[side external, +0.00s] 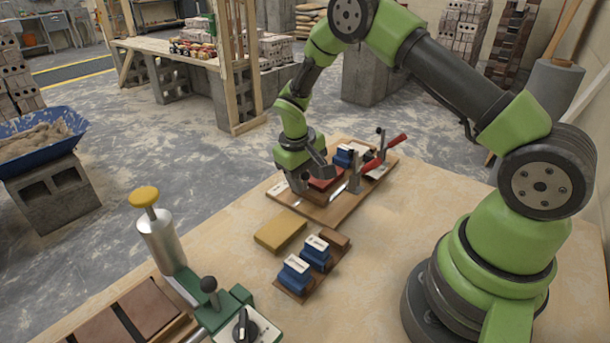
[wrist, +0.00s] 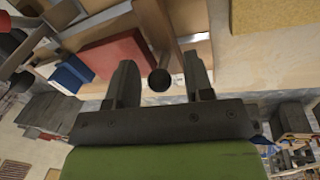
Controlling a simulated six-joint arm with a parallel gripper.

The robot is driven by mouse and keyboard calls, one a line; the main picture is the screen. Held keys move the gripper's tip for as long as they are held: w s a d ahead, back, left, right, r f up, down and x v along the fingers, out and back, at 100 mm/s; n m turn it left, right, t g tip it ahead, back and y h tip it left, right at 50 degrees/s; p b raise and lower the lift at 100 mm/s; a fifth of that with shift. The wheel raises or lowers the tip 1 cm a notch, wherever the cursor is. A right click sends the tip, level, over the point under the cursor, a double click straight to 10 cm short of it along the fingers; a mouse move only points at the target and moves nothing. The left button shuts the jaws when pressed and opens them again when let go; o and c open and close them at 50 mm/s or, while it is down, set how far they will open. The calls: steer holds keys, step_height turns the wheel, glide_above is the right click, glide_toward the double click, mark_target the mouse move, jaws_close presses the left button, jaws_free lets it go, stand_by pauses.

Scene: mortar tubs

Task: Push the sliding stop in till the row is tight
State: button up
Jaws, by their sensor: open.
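In the side external view my gripper (side external: 306,182) is low over the near left end of a wooden fixture board (side external: 318,212). In the wrist view its fingers (wrist: 161,82) are apart, one on each side of a dark round knob (wrist: 159,80) on a brown wooden bar, which looks like the sliding stop (wrist: 155,25). I cannot tell whether the fingers touch it. A red block (side external: 326,180) lies in the row beside the gripper and shows in the wrist view (wrist: 115,54). A blue block with a white top (side external: 345,156) is further along. Gaps in the row are partly hidden.
Clamps with red handles (side external: 392,142) stand along the board's right side. A yellow sponge (side external: 280,231) lies in front. A small board holds two blue, white-topped pieces (side external: 296,272) and a brown block (side external: 335,238). A green-based tool (side external: 235,318) stands at the front left.

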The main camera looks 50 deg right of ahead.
steer(key=c, duration=0.8)
steer(key=shift+o, duration=0.2)
steer(key=shift+d, duration=2.15)
steer(key=o, duration=0.8)
steer(key=shift+c, duration=0.2)
steer(key=shift+r, duration=0.15)
step_height(320, 180, up, 10)
steer(key=a, duration=0.2)
steer(key=shift+w+f, duration=0.2)
